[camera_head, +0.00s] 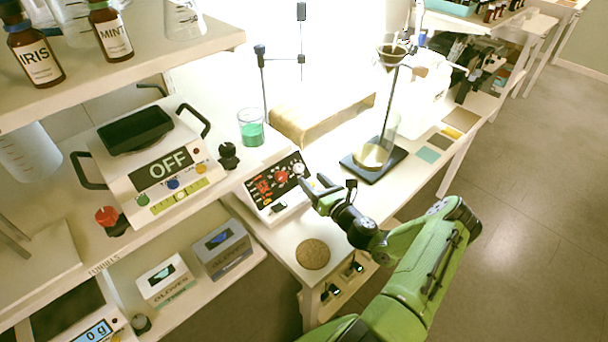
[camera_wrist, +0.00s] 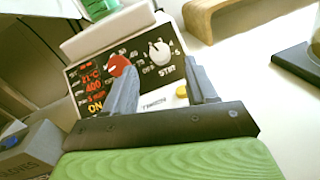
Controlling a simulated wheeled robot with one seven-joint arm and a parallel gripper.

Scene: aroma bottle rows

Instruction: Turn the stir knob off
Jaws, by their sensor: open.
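The hot plate stirrer (camera_head: 262,183) has a white body and a tilted black panel facing my gripper. Its white STIR knob (camera_wrist: 159,53) sits on the right of the panel, with a red knob (camera_wrist: 118,65) to its left. The display (camera_wrist: 93,86) shows red digits, with yellow ON below. My gripper (camera_head: 314,184) is open and empty in front of the panel. In the wrist view the two fingers (camera_wrist: 163,82) point at the panel, with the STIR knob between and beyond their tips. The left finger overlaps the red knob's lower edge; contact cannot be told.
A beaker of green liquid (camera_head: 251,130) stands behind the stirrer. A stand with a dark base (camera_head: 373,166) is to the right. A cork disc (camera_head: 312,254) lies on the near bench. The left shelf holds an OFF-marked device (camera_head: 160,180) and brown bottles (camera_head: 112,38).

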